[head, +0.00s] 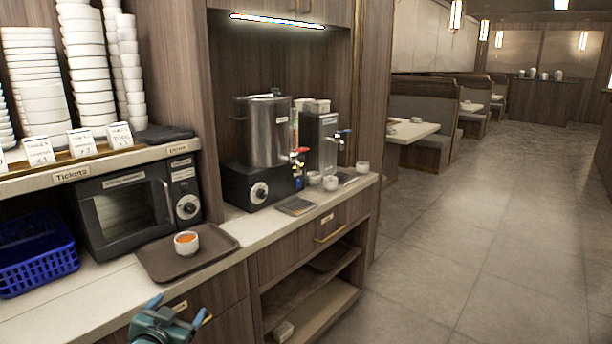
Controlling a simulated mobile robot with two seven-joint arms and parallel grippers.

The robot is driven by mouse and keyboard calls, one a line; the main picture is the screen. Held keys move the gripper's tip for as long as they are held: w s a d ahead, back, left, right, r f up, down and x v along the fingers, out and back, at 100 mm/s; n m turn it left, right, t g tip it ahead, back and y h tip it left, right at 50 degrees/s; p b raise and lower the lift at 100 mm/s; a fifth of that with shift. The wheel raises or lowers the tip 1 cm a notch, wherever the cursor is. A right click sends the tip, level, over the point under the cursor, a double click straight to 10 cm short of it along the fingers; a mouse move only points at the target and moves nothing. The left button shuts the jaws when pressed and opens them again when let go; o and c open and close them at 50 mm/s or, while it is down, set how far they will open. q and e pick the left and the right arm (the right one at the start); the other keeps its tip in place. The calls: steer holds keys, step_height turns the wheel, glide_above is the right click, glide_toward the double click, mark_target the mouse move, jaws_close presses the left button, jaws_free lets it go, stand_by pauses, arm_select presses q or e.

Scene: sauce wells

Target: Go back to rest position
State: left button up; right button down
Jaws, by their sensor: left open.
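My left gripper (172,309) shows at the bottom of the head view, low in front of the counter's drawers. Its blue-tipped fingers are apart and I see nothing between them. A small white cup (187,243) with orange-brown liquid stands upright on a brown tray (224,237) on the counter, above and apart from the gripper. My right gripper is not in the head view.
A black microwave (128,209) and a blue basket (38,262) stand left of the tray. A steel urn (265,132) and a dispenser (320,140) with cups stand to the right. Stacked bowls (86,75) fill the shelf above. The floor (480,270) at right is clear.

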arm_select(q)
steer(key=s+d+f+g+h, duration=0.1)
steer(key=s+d+f, duration=0.3)
steer(key=s, duration=0.6)
steer(key=s+d+f+g+h, duration=0.1)
steer(key=s+d+f, duration=0.3)
steer(key=s, duration=0.6)
steer(key=s+d+f+g+h, duration=0.1)
steer(key=s+d+f, duration=0.4)
steer(key=s, duration=0.6)
steer(key=shift+d+n+g, duration=0.3)
steer(key=shift+d+g, duration=0.2)
steer(key=shift+g, duration=0.4)
steer(key=shift+f, duration=0.1)
